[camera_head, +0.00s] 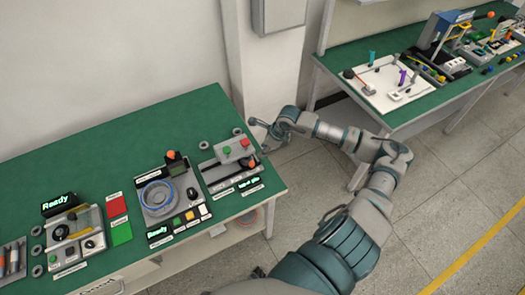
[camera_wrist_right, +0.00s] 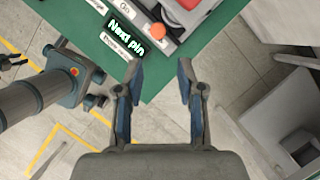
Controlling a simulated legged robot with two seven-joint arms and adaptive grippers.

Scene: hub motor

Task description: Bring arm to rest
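My right arm (camera_head: 345,135) reaches from the bottom right towards the front right corner of the green-topped table. The table edge (camera_wrist_right: 165,80) lies beyond the fingertips. A grey and blue arm part of mine (camera_wrist_right: 60,85) shows at the left there. I cannot make out the left gripper's fingers clearly in either view.
The green table (camera_head: 120,130) carries a round blue-ringed fixture (camera_head: 157,196), a left device with a "Ready" display (camera_head: 60,204), and red and green cards (camera_head: 118,218). A second green table (camera_head: 350,60) with tools stands at the back right. Open tiled floor (camera_head: 440,180) lies between and in front.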

